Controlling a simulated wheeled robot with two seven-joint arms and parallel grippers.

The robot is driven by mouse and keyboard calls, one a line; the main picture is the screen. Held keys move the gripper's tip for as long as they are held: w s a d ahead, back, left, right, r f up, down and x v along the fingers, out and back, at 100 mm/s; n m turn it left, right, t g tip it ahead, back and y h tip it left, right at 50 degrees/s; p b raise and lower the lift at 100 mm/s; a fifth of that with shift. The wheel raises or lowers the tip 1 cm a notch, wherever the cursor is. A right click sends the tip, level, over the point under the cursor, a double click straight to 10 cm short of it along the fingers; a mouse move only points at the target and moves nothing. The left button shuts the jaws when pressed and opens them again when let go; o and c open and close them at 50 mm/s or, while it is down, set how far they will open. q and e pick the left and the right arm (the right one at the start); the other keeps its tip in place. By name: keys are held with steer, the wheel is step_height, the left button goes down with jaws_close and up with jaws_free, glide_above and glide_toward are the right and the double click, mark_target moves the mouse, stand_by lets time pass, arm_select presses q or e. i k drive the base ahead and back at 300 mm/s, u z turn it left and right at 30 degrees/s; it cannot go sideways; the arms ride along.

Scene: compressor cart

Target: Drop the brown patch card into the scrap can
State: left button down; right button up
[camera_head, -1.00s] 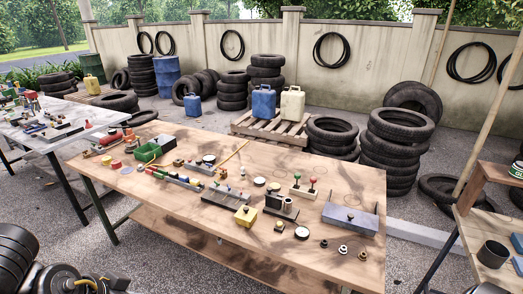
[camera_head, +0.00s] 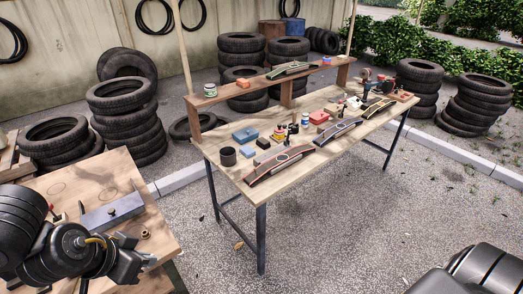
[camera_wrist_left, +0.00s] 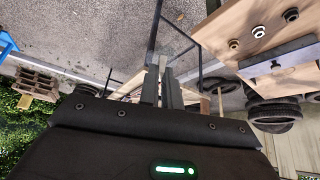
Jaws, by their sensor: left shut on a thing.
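My left gripper (camera_head: 148,262) is at the lower left of the head view, beside the near workbench's front corner. In the left wrist view its two fingers (camera_wrist_left: 163,72) are close together, shut on a thin thing. I take this for the brown patch card, but only a narrow pale sliver shows between the fingertips; the rest is hidden. A dark, open-topped can (camera_head: 228,157), which looks like the scrap can, stands upright at the left end of the second bench (camera_head: 238,178). The gripper is well apart from it, to its left and nearer me. My right gripper is out of view.
A raised wooden shelf (camera_head: 250,96) runs along the second bench's back. A blue box (camera_head: 245,135) and curved tyre pieces (camera_head: 281,164) lie near the can. A grey block (camera_head: 112,212) sits on the near workbench (camera_head: 150,205). Open gravel lies in front of the second bench.

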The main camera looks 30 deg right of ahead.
mark_target(230, 161)
steer(key=z, duration=1.5)
steer(key=i, duration=1)
